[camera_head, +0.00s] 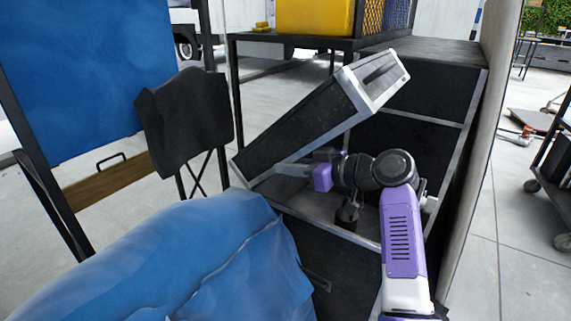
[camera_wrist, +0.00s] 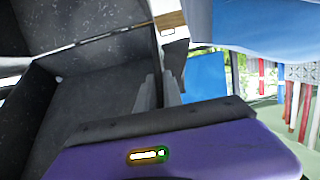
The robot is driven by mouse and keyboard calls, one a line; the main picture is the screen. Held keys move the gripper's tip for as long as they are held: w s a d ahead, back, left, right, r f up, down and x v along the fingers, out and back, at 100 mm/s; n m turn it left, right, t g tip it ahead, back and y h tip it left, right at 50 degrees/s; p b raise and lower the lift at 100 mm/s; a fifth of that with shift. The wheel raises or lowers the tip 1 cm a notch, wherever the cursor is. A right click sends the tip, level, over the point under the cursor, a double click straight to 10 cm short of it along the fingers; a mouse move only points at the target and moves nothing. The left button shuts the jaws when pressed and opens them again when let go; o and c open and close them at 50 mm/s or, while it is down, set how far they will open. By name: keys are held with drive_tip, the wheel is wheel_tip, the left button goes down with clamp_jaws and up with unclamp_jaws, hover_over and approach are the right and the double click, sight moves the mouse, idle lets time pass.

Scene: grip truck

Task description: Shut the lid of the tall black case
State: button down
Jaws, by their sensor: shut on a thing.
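The tall black case (camera_head: 336,262) has silver edge trim and stands right of centre in the head view. Its black lid (camera_head: 300,122) is open and tilted, with its silver-trimmed upper end raised and its lower end at the left. My gripper (camera_head: 284,171) reaches in from the right and is shut on the lower edge of the lid. In the wrist view the two fingers of my gripper (camera_wrist: 160,92) are close together at a dark panel edge. The exact contact is small and partly hidden. Part of the case opening is hidden behind my arm.
A blue-covered thing (camera_head: 170,265) stands close at the lower left. A black folding chair (camera_head: 185,120) stands left of the lid. A table with a yellow box (camera_head: 315,17) is behind. A pale panel (camera_head: 480,170) borders the case at right. Floor is open farther right.

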drive_tip(key=shift+s+d+f, duration=0.5)
drive_tip(key=shift+d+f, duration=0.25)
drive_tip(key=c, duration=1.3)
unclamp_jaws()
drive_tip(key=shift+r, duration=0.1)
drive_tip(key=p+v, duration=0.3)
drive_tip(key=v, duration=0.6)
drive_tip(key=shift+s+d+r+p, duration=0.15)
drive_tip(key=shift+s+d+p, duration=0.1)
drive_tip(key=shift+s+p, duration=0.05)
